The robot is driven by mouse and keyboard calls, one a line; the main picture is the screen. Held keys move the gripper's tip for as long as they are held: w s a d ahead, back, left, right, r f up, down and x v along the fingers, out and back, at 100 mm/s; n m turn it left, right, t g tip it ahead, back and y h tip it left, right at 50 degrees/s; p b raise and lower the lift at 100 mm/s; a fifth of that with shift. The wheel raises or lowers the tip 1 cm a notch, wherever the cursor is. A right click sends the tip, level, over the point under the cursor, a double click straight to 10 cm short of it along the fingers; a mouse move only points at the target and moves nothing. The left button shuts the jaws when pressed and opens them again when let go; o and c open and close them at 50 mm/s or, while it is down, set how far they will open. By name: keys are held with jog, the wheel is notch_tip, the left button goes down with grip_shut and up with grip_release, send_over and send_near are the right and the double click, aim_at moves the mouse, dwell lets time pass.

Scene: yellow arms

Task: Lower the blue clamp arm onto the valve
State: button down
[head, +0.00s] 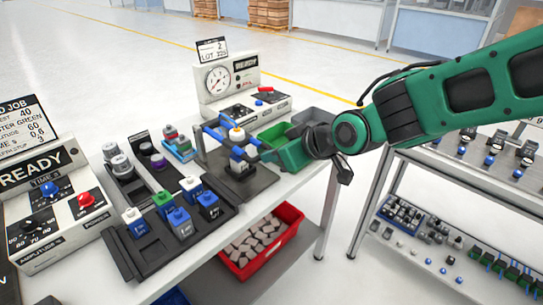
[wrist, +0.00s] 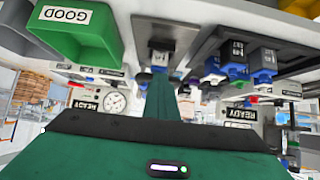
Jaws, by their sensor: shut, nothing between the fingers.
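The test fixture (head: 255,184) stands on the table on a dark base plate, with a valve (head: 239,166) seated in its middle. The blue clamp arm (head: 213,134) extends from the fixture's left post at about the height of the valve's top.
Green (head: 287,148) and grey (head: 312,118) bins stand right of the fixture, close under my wrist. A gauge box (head: 240,88) stands behind. A dark tray with several valves (head: 170,237) lies at front left. A red crate (head: 262,243) sits on the lower shelf.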

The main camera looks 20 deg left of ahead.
jog(key=s+d+f, duration=0.1)
jog(key=s+d, duration=0.3)
jog(key=d, duration=0.4)
jog(key=shift+s+d, duration=0.15)
jog(key=shift+d, duration=0.05)
jog(key=shift+f, duration=0.1)
dwell(0.3)
